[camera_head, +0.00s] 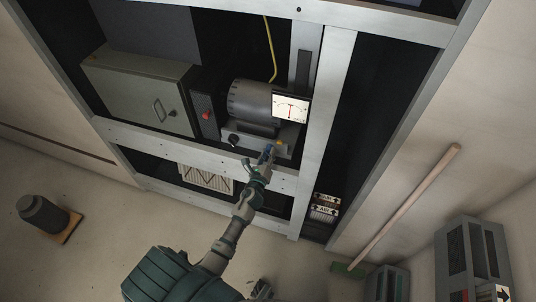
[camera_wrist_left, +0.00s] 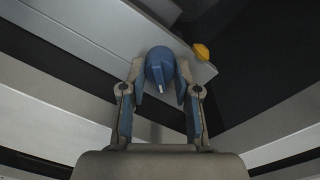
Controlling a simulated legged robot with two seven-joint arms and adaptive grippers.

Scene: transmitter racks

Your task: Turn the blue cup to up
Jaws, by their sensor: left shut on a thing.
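The blue cup looks like a rounded blue knob (camera_wrist_left: 159,66) with a pale pointer mark, on the front of a grey panel. In the left wrist view the mark points down the picture, towards my palm. My left gripper (camera_head: 267,156) is at this knob, and its two fingers (camera_wrist_left: 160,88) close on it from both sides. In the head view the fingers mostly hide the knob. A small part that looks like my right gripper (camera_head: 261,289) shows at the bottom edge; its fingers are not clear.
A dial gauge (camera_head: 291,108) and a motor (camera_head: 250,102) are above. A rack post (camera_head: 322,120) stands to the right, and a grey box (camera_head: 140,88) to the left.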

